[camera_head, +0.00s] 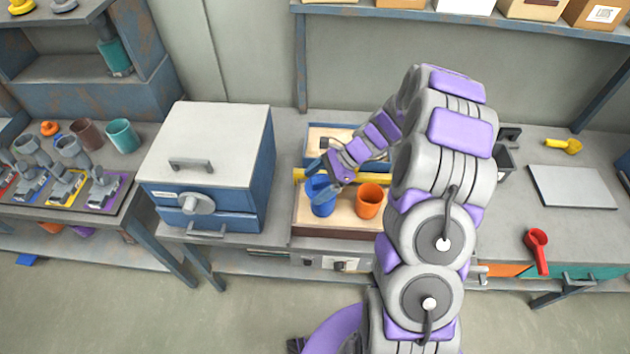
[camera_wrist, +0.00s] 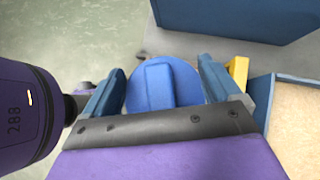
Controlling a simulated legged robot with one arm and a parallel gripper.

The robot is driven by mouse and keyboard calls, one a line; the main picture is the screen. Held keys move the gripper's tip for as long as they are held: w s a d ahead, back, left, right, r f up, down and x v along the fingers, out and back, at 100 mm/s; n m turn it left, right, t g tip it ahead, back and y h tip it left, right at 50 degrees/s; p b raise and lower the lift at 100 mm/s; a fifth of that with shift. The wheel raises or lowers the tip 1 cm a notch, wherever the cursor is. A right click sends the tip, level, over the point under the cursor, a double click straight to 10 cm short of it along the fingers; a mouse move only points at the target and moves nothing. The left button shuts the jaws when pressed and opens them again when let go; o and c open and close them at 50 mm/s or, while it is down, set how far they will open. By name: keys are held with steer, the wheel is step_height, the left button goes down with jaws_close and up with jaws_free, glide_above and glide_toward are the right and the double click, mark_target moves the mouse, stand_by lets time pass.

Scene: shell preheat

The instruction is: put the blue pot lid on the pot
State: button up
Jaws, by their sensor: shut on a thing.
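A blue pot (camera_head: 322,205) stands in the left part of a shallow wooden-floored tray on the bench. My gripper (camera_head: 322,181) is at the top of this pot in the head view. In the wrist view, the round blue lid (camera_wrist: 163,88) with its raised bar handle lies between the two blue fingers of my gripper (camera_wrist: 161,87), which is shut on it. The lid hides what is beneath it. I cannot tell if it touches the pot's rim.
An orange pot (camera_head: 369,202) stands close on the right in the same tray (camera_head: 338,232). A blue-grey oven box (camera_head: 207,160) stands to the left. A red scoop (camera_head: 537,250) lies far right.

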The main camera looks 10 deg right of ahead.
steer(key=shift+d+f, duration=0.4)
steer(key=shift+d, duration=0.3)
steer(key=shift+a, duration=0.75)
steer(key=shift+d+p, duration=0.3)
steer(key=shift+d, duration=0.6)
steer(key=shift+a, duration=0.35)
steer(key=shift+d, duration=0.25)
steer(key=shift+a+p, duration=0.4)
steer(key=shift+a, duration=0.05)
steer(key=shift+d+f, duration=0.1)
steer(key=shift+f, duration=0.3)
